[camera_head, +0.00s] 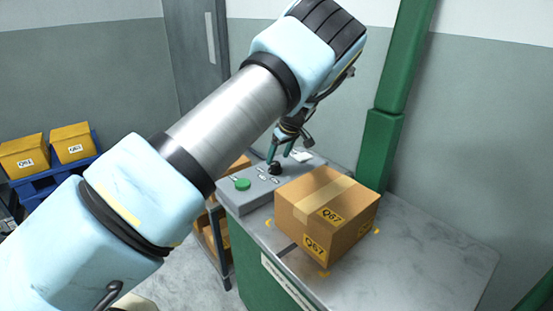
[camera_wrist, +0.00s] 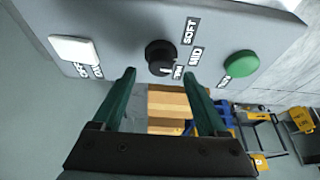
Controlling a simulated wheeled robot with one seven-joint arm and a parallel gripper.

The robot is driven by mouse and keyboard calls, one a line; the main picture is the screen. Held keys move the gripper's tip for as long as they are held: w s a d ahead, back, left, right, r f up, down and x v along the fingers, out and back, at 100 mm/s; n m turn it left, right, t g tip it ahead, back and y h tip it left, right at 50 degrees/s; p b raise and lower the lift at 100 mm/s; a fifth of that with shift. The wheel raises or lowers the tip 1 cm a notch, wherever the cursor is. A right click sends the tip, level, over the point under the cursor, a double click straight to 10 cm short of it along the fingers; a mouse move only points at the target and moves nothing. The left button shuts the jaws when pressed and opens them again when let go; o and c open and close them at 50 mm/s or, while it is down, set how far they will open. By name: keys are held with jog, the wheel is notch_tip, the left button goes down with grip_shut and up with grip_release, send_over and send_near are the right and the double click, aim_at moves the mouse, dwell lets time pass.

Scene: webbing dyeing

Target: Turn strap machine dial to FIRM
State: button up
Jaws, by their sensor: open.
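The strap machine's control panel (camera_head: 262,188) is a grey sloped box on the table. Its black round dial (camera_head: 274,168) also shows in the wrist view (camera_wrist: 160,56), with the labels SOFT, MID and a third, partly legible one beside it. A small pale mark shows near the dial's lower edge; I cannot tell for sure which label it points to. My gripper (camera_head: 280,157) points down at the dial. In the wrist view its two green fingers (camera_wrist: 159,74) are apart and empty, their tips just short of the dial, on either side of it.
A green button (camera_head: 242,184) and a white switch (camera_wrist: 74,49) flank the dial. A cardboard box (camera_head: 325,210) stands close by on the metal table (camera_head: 440,255). A green post (camera_head: 380,150) rises behind. Yellow boxes (camera_head: 72,142) sit on a blue rack at left.

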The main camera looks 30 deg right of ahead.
aim_at(276, 163)
jog(key=shift+p+x, duration=0.3)
jog(key=shift+x, duration=1.4)
grip_shut()
